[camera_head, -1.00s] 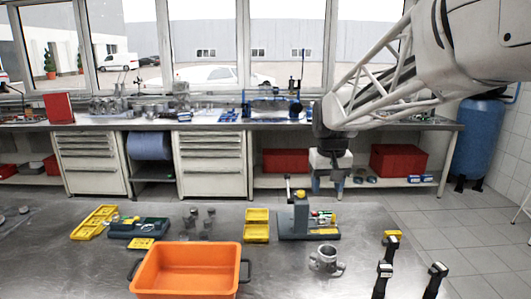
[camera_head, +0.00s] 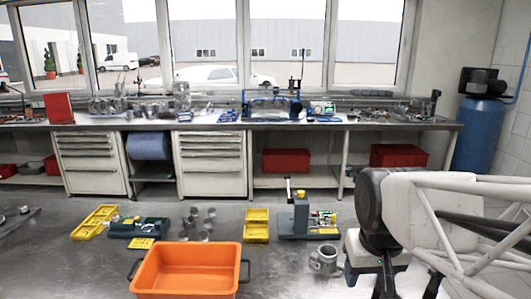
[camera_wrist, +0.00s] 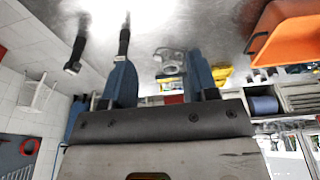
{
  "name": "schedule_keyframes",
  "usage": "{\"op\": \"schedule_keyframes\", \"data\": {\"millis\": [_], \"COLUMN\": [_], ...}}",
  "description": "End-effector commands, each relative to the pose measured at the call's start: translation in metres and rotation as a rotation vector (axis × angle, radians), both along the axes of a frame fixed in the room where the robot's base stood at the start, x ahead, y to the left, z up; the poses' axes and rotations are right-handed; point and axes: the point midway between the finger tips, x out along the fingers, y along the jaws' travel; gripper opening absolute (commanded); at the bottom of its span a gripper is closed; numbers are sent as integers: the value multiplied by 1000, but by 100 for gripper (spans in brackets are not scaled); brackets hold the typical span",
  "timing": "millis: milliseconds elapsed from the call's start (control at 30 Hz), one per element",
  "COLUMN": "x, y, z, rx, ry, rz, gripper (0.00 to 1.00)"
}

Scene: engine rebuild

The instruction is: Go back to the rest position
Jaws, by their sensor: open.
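My gripper (camera_head: 358,265) hangs low at the right of the metal table in the head view, just right of a grey metal housing (camera_head: 324,260). One blue finger shows there; the other is hard to make out. In the wrist view my gripper (camera_wrist: 158,72) has its two blue fingers spread apart with nothing between them. That view is upside down, and the grey housing (camera_wrist: 170,63) shows beyond the finger gap, apart from the fingers.
An orange bin (camera_head: 187,272) stands at the front of the table. Yellow trays (camera_head: 256,225), a grey fixture (camera_head: 301,218) and small metal cylinders lie behind. Dark upright tools (camera_head: 433,284) stand at the front right, partly behind my arm. A workbench (camera_head: 330,125) runs along the windows.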

Motion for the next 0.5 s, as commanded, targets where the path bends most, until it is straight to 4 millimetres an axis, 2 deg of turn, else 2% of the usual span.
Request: {"op": "schedule_keyframes", "data": {"millis": [33,200,300,500], "x": [-13,-43,-54,-61], "y": [-1,-2,-3,-3], "z": [-5,-20,-25,-30], "rx": [0,1,2,1], "ry": [-7,-20,-26,-28], "rz": [-4,-14,-18,-20], "gripper": [54,54,54,54]}}
